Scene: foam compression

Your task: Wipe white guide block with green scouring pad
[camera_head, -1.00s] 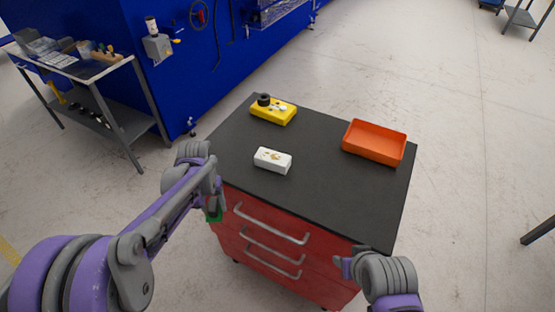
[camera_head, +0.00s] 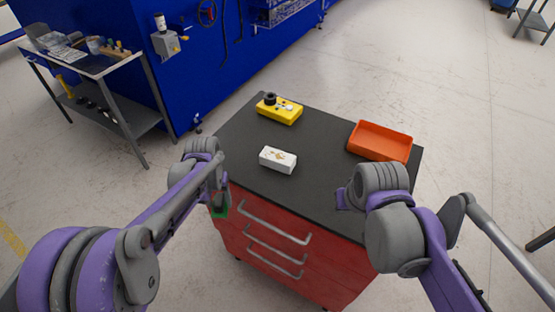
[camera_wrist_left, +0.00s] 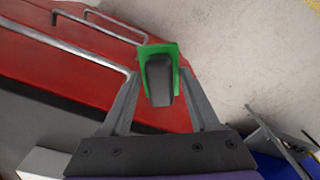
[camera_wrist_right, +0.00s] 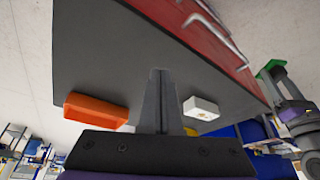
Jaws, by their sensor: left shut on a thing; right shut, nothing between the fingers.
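The white guide block (camera_head: 278,159) lies on the black top of the cart, with brownish marks on its upper face. It also shows in the right wrist view (camera_wrist_right: 201,108). My left gripper (camera_head: 219,209) is shut on the green scouring pad (camera_wrist_left: 172,49), which has a dark grip. It holds the pad beside the cart's left front edge, below the top and apart from the block. My right gripper (camera_wrist_right: 163,74) is shut and empty above the right part of the cart top; its fingertips are mostly hidden by my arm in the head view.
The black cart top (camera_head: 240,150) is clear around the block. A yellow item with a black knob (camera_head: 280,109) lies at the back. An orange tray (camera_head: 380,141) stands at the right. Red drawers with metal handles (camera_head: 275,221) face the front.

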